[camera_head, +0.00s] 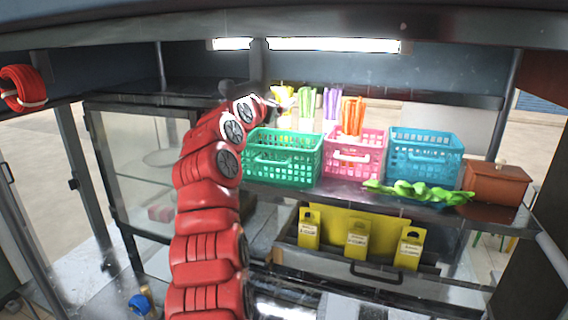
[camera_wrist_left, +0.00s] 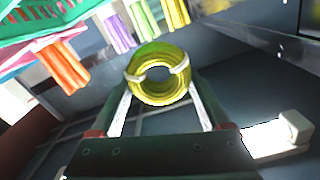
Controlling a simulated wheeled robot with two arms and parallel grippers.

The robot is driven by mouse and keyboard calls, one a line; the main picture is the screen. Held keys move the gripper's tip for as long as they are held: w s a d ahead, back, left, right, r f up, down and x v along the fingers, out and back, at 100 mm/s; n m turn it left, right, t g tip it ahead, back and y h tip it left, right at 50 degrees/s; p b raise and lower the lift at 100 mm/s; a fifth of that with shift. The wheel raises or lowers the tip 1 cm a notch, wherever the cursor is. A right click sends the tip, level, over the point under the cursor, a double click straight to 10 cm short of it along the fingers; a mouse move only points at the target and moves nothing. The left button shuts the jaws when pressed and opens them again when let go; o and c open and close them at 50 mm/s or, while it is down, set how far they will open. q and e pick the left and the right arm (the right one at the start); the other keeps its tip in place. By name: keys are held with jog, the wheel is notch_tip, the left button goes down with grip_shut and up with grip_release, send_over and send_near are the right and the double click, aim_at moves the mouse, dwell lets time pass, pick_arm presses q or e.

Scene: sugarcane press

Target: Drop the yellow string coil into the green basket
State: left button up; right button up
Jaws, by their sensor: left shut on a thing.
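The yellow string coil (camera_wrist_left: 160,94) is a thick ring with pale ties, held between the fingers of my left gripper (camera_wrist_left: 160,86) in the left wrist view. In the head view my left gripper (camera_head: 272,101) is small and partly hidden at the end of my red arm, above and behind the green basket. Yellow shows beside it there, but I cannot clearly separate the coil from the yellow bundle behind. The green basket (camera_head: 290,172) stands on the shelf, left of the pink one; my arm covers its left edge. My right gripper is not in view.
A pink basket (camera_head: 353,168) and a blue basket (camera_head: 424,167) stand right of the green one. Coloured bundles, including an orange one (camera_head: 352,115), hang behind them. A lamp (camera_head: 333,45) runs overhead.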

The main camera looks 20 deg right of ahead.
pick_arm(q)
jog(key=f, duration=0.3)
jog(key=shift+w+d+f+b, duration=0.25)
jog(key=shift+w+b, duration=0.1)
jog(key=shift+b, duration=0.05)
jog(key=shift+s+a+r, duration=0.1)
jog(key=shift+s+a, duration=0.05)
jog(key=shift+s, duration=0.1)
jog(key=o, duration=1)
jog(key=shift+o, duration=1)
jog(key=shift+w, duration=0.15)
